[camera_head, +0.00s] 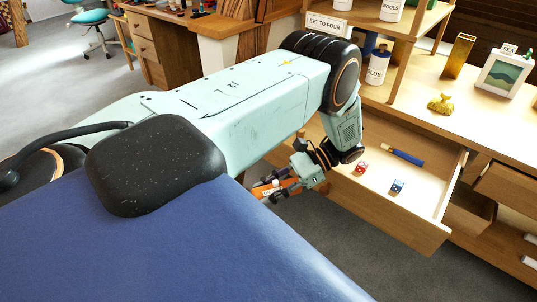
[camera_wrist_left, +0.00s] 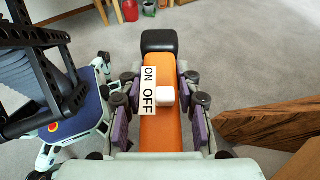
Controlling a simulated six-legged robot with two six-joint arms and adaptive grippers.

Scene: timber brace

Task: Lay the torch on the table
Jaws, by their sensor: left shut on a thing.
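The torch (camera_wrist_left: 160,128) has an orange body, a black end and a white slider beside an ON/OFF label. The slider sits level with OFF. My left gripper (camera_wrist_left: 160,92) is shut on the torch's body, with a purple-padded finger on each side. In the head view, my left gripper (camera_head: 276,188) holds the torch (camera_head: 289,183) above the grey floor, just left of the open drawer. The wooden table top (camera_head: 470,112) is to the right, beyond and above that drawer. My right gripper is not in view.
The open drawer (camera_head: 405,225) holds a red die (camera_head: 361,169), a blue die (camera_head: 397,187) and a blue-handled tool (camera_head: 403,154). On the table top are a glue bottle (camera_head: 378,64), a gold figure (camera_head: 441,104), a gold vase (camera_head: 458,56) and a framed picture (camera_head: 502,73).

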